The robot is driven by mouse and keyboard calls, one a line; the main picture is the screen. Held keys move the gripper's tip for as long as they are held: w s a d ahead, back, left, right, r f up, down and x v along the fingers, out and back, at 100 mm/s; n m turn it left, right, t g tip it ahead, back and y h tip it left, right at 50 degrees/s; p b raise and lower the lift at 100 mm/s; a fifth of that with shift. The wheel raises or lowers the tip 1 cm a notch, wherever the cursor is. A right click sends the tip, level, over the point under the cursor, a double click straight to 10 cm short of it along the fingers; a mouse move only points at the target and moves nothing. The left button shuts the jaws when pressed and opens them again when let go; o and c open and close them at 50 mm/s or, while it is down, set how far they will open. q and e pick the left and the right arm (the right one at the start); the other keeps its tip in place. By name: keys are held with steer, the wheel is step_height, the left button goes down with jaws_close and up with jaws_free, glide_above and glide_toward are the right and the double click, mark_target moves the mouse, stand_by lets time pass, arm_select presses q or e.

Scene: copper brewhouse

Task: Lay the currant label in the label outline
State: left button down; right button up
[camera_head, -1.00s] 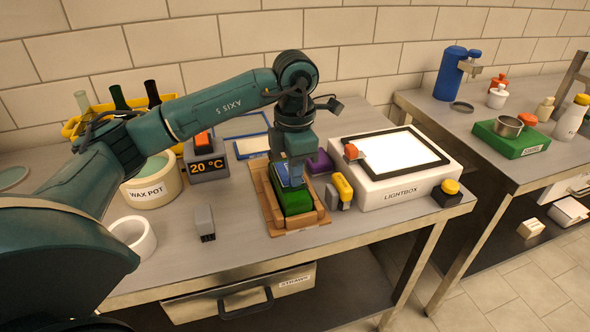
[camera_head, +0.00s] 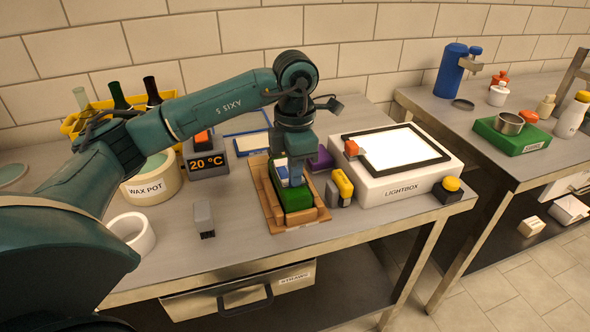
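My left gripper (camera_head: 291,180) comes down over a wooden tray (camera_head: 270,217) that holds a green block (camera_head: 297,200). A small blue-and-white piece (camera_head: 282,172) shows right at the fingers; I cannot tell whether it is held or whether it is the currant label. The finger gap is too small to read. Behind the tray a blue-edged white rectangle (camera_head: 251,143) lies flat on the table, possibly the label outline. A larger blue frame (camera_head: 240,134) is behind it. No lettering is readable on these. My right gripper is out of view.
A lightbox (camera_head: 402,186) with a black frame stands right of the tray. A yellow-topped block (camera_head: 343,184) and a purple block (camera_head: 321,159) sit between them. A wax pot (camera_head: 150,188), a temperature display (camera_head: 207,163) and a grey block (camera_head: 203,218) stand to the left.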

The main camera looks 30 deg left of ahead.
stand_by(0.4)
arm_select(q)
steer(key=c, duration=1.6)
jaws_free()
steer(key=shift+r, duration=0.1)
steer(key=shift+o, duration=0.2)
steer(key=shift+r, duration=0.1)
steer(key=shift+r+p, duration=2.2)
steer(key=shift+r, duration=0.75)
steer(key=shift+f, duration=0.1)
